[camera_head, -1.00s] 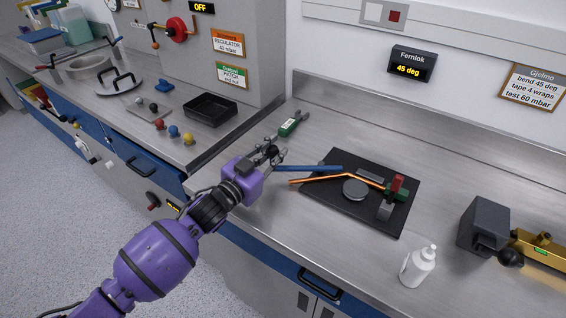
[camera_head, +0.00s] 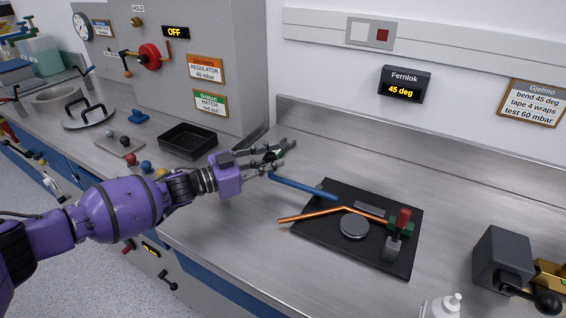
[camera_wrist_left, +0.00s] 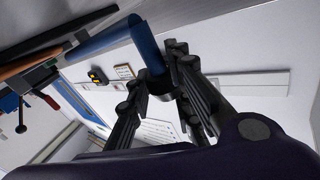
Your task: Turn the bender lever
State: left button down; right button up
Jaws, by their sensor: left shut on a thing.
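The bender is a black plate (camera_head: 315,237) on the steel counter with a round grey disc (camera_head: 354,227) and a red-topped clamp (camera_head: 402,220). A bent copper tube (camera_head: 310,214) lies across it. The blue bender lever (camera_head: 305,187) reaches left past the plate, at an angle behind the tube's left leg. My left gripper (camera_head: 275,157) is shut at the lever's outer end; the lever (camera_wrist_left: 153,52) also shows between the fingers (camera_wrist_left: 163,88) in the left wrist view. The fingers partly hide the grip. The Fernlok display (camera_head: 403,87) reads 45 deg. My right gripper is out of view.
A black tray (camera_head: 188,139) and colored knobs (camera_head: 146,168) are left of my gripper. A white bottle (camera_head: 443,306) stands at the front, cut by the frame. A dark grey block (camera_head: 503,260) is at the right. A raised back edge (camera_head: 400,147) runs along the wall.

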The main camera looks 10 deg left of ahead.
pick_arm(q)
jog(key=shift+w+a+f, duration=0.1)
jog(key=shift+f, duration=0.5)
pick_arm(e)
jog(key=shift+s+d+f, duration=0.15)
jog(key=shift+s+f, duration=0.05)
pick_arm(q)
jog(key=c, duration=1.6)
grip_release()
jog(key=shift+w, duration=0.1)
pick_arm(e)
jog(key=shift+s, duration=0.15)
pick_arm(q)
jog(key=shift+r, duration=0.1)
jog(key=shift+r, duration=0.1)
jog(key=shift+a, duration=0.2)
jog(key=v, duration=1.1)
jog(key=shift+s+a, duration=0.25)
jog(key=shift+a, duration=0.05)
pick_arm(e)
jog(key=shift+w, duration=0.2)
